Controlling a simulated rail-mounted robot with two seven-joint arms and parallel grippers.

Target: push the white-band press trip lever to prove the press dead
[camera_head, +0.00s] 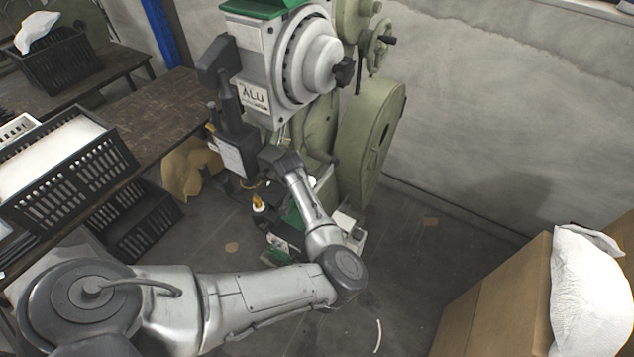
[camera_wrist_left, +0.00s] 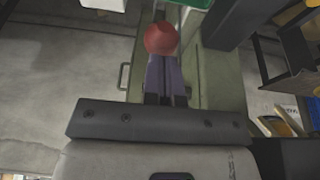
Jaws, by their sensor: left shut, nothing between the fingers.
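A red ball knob (camera_wrist_left: 161,38) shows in the left wrist view, at the tips of my left gripper (camera_wrist_left: 163,62). The gripper's fingers are shut with nothing between them. The knob overlaps the fingertips in the picture; I cannot tell whether they touch. In the head view, a press (camera_head: 295,65) with a grey head and an ALU label stands at the top middle. My left wrist reaches up to its front, and my fingers and the red knob cannot be made out there. I cannot make out a white band. My right gripper is not in view.
A wooden bench (camera_head: 150,115) and black crates (camera_head: 75,195) stand at the left. A cardboard box (camera_head: 495,290) with a white bag (camera_head: 590,290) is at the lower right. A wall runs behind the press. The floor between press and box is mostly clear.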

